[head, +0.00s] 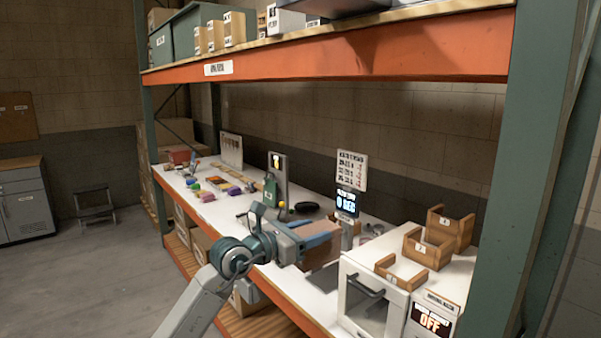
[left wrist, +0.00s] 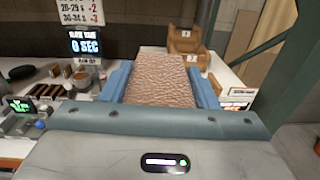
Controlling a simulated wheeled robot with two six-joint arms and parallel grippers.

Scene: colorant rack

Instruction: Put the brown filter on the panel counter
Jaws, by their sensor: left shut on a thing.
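My left gripper (head: 316,235) comes in over the white counter (head: 292,294) in the head view. It is shut on the brown filter (head: 321,254), a brown block held just left of the white oven-like box. In the left wrist view the filter (left wrist: 160,76) shows a rippled brown face between the two blue fingers (left wrist: 207,92). Its underside is hidden, so I cannot tell whether it touches the counter. My right gripper is in neither view.
A white oven-like box (head: 347,264) with wooden holders (head: 428,250) on top stands at the right, beside an "OFF" display (head: 430,321). A "0 SEC" display (head: 346,204) stands behind the gripper. Small coloured items (head: 217,182) lie at the counter's far left. An orange shelf beam (head: 330,58) runs above.

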